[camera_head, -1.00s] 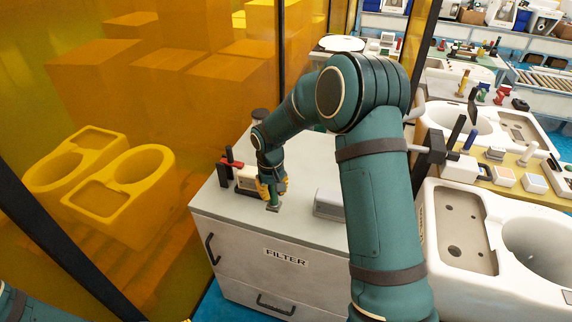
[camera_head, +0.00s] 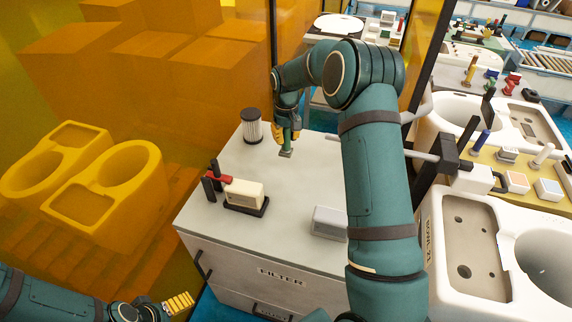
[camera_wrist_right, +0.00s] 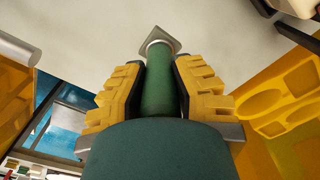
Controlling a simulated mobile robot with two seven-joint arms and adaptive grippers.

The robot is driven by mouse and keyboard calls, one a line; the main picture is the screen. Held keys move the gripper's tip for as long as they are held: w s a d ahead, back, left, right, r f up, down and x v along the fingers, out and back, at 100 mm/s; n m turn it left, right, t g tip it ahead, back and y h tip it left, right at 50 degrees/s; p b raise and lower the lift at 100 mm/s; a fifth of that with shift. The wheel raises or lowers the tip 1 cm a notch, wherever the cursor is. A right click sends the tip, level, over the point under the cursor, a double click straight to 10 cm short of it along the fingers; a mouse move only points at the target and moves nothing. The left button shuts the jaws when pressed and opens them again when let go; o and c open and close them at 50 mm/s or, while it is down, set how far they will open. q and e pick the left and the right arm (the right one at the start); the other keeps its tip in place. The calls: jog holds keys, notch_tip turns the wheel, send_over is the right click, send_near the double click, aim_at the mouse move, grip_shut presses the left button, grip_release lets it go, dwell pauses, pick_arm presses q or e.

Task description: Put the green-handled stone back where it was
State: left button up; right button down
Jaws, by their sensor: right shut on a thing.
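The green-handled stone (camera_head: 286,153) has an upright green handle and a small square grey base. My right gripper (camera_head: 289,136) is shut on the handle, over the back right part of the FILTER cabinet's top (camera_head: 300,185). In the right wrist view, the yellow fingers (camera_wrist_right: 160,90) clasp both sides of the green handle, and the square base (camera_wrist_right: 163,39) sticks out past the fingertips. I cannot tell whether the base touches the cabinet top. My left gripper (camera_head: 180,302) is low at the left in the head view, apart from the cabinet; its opening is unclear.
On the cabinet stand a pleated filter cylinder (camera_head: 251,126), a cream block on a black stand (camera_head: 244,194) with a red clamp, and a grey box (camera_head: 329,222). At right, a tan board (camera_head: 505,187) holds several handled pieces beside white toilet bodies (camera_head: 470,235). An amber screen stands left.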

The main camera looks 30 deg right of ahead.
aim_at(286, 151)
notch_tip(286, 151, down, 5)
jog(key=shift+s+a+r, duration=0.1)
jog(key=shift+s+r, duration=0.05)
jog(key=shift+r, duration=0.05)
notch_tip(286, 151, down, 4)
jog(key=shift+f, duration=0.4)
jog(key=shift+f, duration=0.1)
jog(key=c, duration=0.9)
grip_release()
